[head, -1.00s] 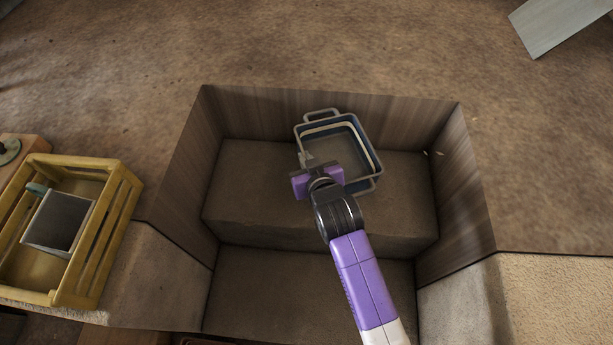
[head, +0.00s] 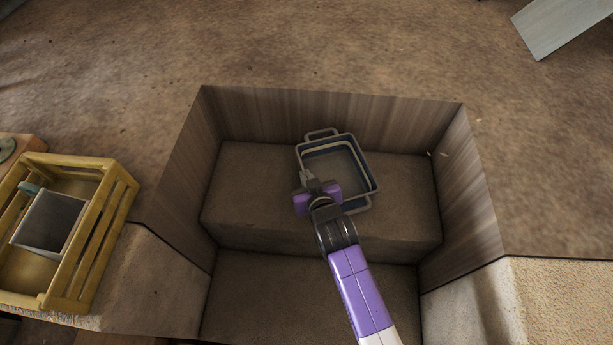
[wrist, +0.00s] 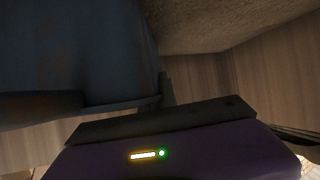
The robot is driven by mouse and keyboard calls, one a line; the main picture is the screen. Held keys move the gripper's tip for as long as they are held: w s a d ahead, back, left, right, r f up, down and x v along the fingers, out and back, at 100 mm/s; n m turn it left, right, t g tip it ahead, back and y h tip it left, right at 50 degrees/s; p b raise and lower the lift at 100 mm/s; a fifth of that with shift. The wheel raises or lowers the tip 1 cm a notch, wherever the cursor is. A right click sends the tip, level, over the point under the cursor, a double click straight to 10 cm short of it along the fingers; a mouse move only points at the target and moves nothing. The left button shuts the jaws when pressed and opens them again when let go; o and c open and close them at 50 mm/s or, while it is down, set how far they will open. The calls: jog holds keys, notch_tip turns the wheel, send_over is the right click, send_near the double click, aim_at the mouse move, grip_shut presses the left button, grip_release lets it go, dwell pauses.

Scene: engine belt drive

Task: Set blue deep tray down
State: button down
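The blue deep tray (head: 340,160) is a dark blue square container with a pale rim and a loop handle at each of two ends. In the head view it is over the brown step inside the wood-walled recess, close to the back wall. My gripper (head: 307,178) is at the tray's left near edge and appears closed on its rim. The fingertips are small and partly hidden there. In the wrist view the tray's dark side (wrist: 75,50) fills the upper left, close against my gripper. Whether the tray's underside touches the step is hidden.
The recess has wooden side walls (head: 468,185) and a step (head: 250,195) with free room left of the tray. A yellow slatted crate (head: 120,205) holding a grey box (head: 50,222) stands at left. A grey panel (head: 560,25) lies at upper right.

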jog(key=c, duration=1.7)
grip_release()
jog(key=shift+f, duration=0.1)
jog(key=shift+s+r, duration=0.15)
jog(key=shift+r, duration=0.15)
jog(key=p+v, duration=0.3)
jog(key=v, duration=0.8)
jog(key=shift+s+d+r, duration=0.1)
jog(key=shift+s+d, duration=0.1)
jog(key=shift+s, duration=0.1)
